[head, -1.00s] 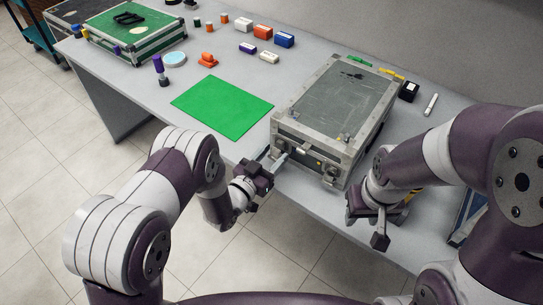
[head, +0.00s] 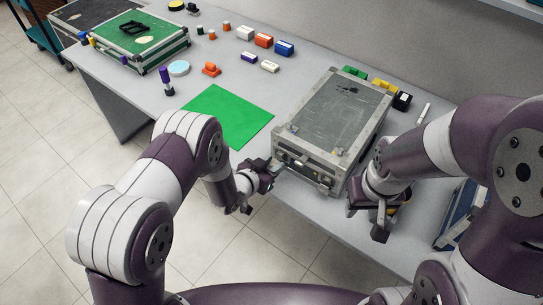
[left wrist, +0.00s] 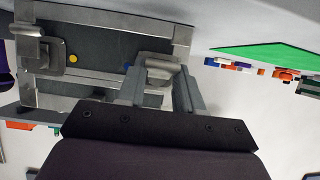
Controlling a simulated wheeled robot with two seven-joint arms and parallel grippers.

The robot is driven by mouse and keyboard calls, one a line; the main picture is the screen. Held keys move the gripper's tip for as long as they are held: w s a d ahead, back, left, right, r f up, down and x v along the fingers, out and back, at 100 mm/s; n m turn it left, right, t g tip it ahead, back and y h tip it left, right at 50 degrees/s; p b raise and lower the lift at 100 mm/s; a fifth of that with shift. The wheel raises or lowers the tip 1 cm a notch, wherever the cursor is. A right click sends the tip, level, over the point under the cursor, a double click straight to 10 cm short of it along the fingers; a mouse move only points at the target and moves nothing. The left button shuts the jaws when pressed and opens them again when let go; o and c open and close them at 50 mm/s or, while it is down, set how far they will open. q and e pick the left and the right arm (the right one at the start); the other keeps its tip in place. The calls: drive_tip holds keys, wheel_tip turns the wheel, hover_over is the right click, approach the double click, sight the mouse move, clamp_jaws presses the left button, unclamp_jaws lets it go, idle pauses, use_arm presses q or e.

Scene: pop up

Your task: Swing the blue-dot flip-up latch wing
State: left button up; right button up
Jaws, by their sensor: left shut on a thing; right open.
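A grey metal-edged case (head: 335,115) lies on the table, its latched front face (head: 312,168) turned towards me. In the left wrist view, the picture is upside down and the front face (left wrist: 100,48) shows two metal latches. A small blue dot (left wrist: 126,66) is beside one latch (left wrist: 158,68), and a yellow dot (left wrist: 73,58) is beside the other latch (left wrist: 38,52). My left gripper (head: 277,165) is at the case's front left; its fingers (left wrist: 158,88) are shut on the blue-dot latch wing, which they partly hide. My right gripper (head: 380,222) is open and empty at the table's front edge, right of the case.
A green mat (head: 232,115) lies left of the case. A green case (head: 140,42) stands at the far left. A black block (head: 402,101) and a white pen (head: 424,112) are close to the case's right side.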

use_arm(q)
drive_tip(key=g+y+p, duration=0.1)
drive_tip(key=p, duration=0.1)
drive_tip(key=r+g+y+p, duration=0.1)
drive_tip(key=g+p, duration=0.1)
drive_tip(key=shift+w+d+r, duration=0.1)
drive_tip(key=shift+r, duration=0.15)
drive_tip(key=shift+f+g+y+p, duration=0.1)
drive_tip(key=shift+g+y+p, duration=0.5)
drive_tip(key=shift+g+p, duration=0.4)
drive_tip(key=o, duration=1)
drive_tip(key=v, duration=1.2)
drive_tip(key=shift+p, duration=0.3)
